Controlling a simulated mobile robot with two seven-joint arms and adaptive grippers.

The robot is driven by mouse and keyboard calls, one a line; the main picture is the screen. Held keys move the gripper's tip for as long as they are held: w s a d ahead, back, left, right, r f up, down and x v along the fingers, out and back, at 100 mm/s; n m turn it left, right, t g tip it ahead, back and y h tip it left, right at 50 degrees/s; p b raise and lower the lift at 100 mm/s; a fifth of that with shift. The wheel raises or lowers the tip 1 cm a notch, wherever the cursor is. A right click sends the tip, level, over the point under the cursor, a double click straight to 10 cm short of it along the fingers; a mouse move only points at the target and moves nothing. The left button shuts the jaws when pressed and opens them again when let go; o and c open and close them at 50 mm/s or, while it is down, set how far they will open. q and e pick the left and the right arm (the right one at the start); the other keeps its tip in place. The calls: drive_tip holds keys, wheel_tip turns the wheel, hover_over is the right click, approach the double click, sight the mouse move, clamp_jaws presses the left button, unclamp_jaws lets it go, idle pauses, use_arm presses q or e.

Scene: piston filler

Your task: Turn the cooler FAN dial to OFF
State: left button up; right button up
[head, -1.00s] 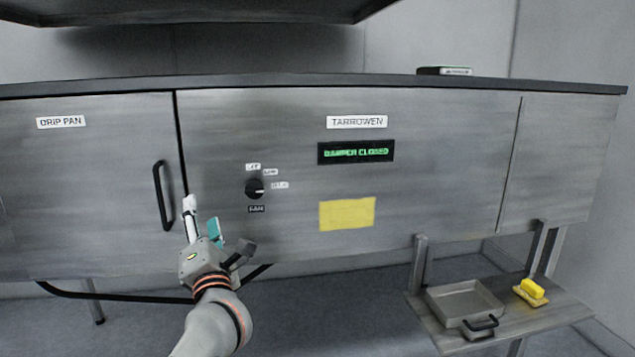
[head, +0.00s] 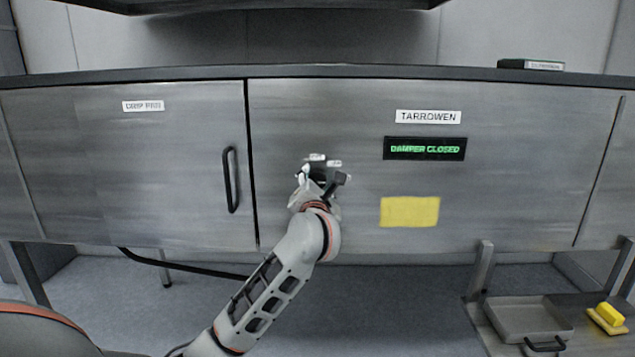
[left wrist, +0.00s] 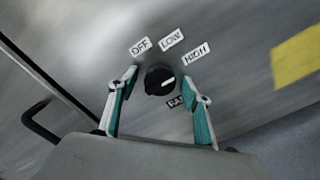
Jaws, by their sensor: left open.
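The FAN dial (left wrist: 159,79) is a round black knob with a white pointer mark on the steel panel. In the left wrist view the labels OFF (left wrist: 140,46), LOW (left wrist: 172,39) and HIGH (left wrist: 196,54) arc above it. Its pointer is turned toward HIGH. A black FAN label (left wrist: 175,101) is partly hidden by a finger. My left gripper (left wrist: 161,88) is open, with its teal-padded fingers on either side of the dial; I cannot tell whether they touch it. In the head view my left gripper (head: 322,182) hides the dial. My right gripper is not in view.
A black door handle (head: 231,180) stands out left of my gripper. A green DAMPER CLOSED display (head: 425,149) and a yellow note (head: 409,212) are to the right.

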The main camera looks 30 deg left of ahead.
use_arm(q)
drive_tip(key=shift+w, duration=0.15)
drive_tip(key=c, duration=1.1)
drive_tip(key=shift+c, duration=0.2)
